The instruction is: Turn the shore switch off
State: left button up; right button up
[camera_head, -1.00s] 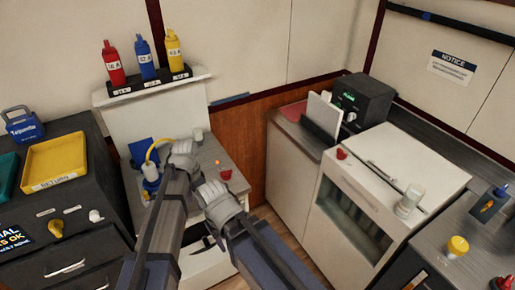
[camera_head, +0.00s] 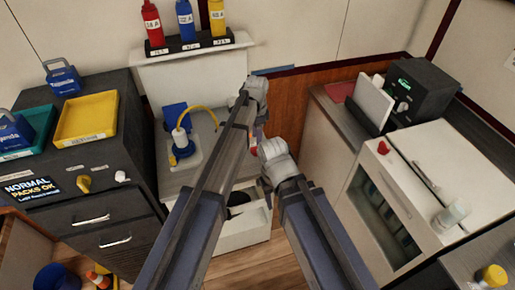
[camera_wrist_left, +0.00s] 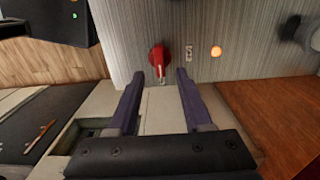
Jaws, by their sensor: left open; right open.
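A red rotary switch (camera_wrist_left: 158,58) sits on the grey striped top of the low white cabinet. A small plate (camera_wrist_left: 188,52) with unreadable marks and a lit orange lamp (camera_wrist_left: 216,51) are beside it. My left gripper (camera_wrist_left: 160,74) is open, with its two fingers pointing at the switch and its tips on either side of the handle's near end. I cannot tell whether they touch it. In the head view the red switch (camera_head: 253,149) is mostly hidden by my arms. My right gripper's fingers are hidden there; only its wrist shows. No label naming the shore switch is readable.
A blue-based bottle with a yellow hose (camera_head: 183,144) stands left of my left arm. A dark cabinet with a yellow knob (camera_head: 84,183) and a white knob (camera_head: 121,176) is at left. Another red knob (camera_head: 383,147) is on the white unit at right.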

aim_at(257, 147)
pick_arm(q)
notch_tip(257, 147, down, 6)
jog(key=b, duration=0.4)
jog(key=shift+r+b, duration=0.25)
jog(key=shift+b, duration=0.1)
grip_shut()
